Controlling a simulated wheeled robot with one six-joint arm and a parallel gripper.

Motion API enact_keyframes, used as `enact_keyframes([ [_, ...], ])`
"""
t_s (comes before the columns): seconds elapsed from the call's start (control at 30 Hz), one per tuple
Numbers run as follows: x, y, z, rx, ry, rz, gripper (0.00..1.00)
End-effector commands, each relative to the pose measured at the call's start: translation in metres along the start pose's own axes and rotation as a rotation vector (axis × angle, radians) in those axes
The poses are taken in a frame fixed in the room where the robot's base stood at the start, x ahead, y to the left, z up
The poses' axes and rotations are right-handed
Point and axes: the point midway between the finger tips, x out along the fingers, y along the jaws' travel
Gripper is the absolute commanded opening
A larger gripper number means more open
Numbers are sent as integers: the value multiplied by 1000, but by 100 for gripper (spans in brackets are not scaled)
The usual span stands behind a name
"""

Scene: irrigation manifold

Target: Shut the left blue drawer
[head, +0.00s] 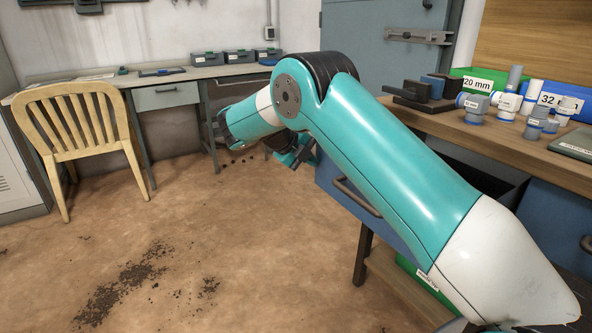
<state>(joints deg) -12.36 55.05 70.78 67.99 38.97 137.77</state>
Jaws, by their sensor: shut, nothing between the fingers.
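The left blue drawer (324,177) stands pulled out from the wooden workbench (455,128) on the right. Its front faces left and carries a dark bar handle (357,197). Part of its dark inside shows to the right of my arm, which hides much of the drawer. My gripper (304,157) is beyond my forearm, near the far upper corner of the drawer front. It is shut and empty, and partly hidden by my wrist. I cannot tell whether it touches the drawer.
The right blue drawer (555,222) looks shut. Pipe fittings (507,105), green and blue bins (480,80) and a dark clamp-like block (425,92) crowd the bench top. A wooden chair (75,130) and grey desk (165,97) stand at left. The soil-strewn floor between is open.

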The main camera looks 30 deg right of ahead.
Motion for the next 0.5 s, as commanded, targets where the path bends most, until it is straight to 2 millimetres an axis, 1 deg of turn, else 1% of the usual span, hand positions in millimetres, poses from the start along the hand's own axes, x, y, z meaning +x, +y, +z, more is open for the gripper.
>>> enact_keyframes([
  [0.03, 17, -6, -1, 9, 3, -1, 0],
  [0.17, 48, -34, -1, 10, 3, -1, 0],
  [0.3, 82, -69, -1, 9, 4, -1, 0],
  [0.5, 127, -115, -2, 7, 5, -1, 0],
])
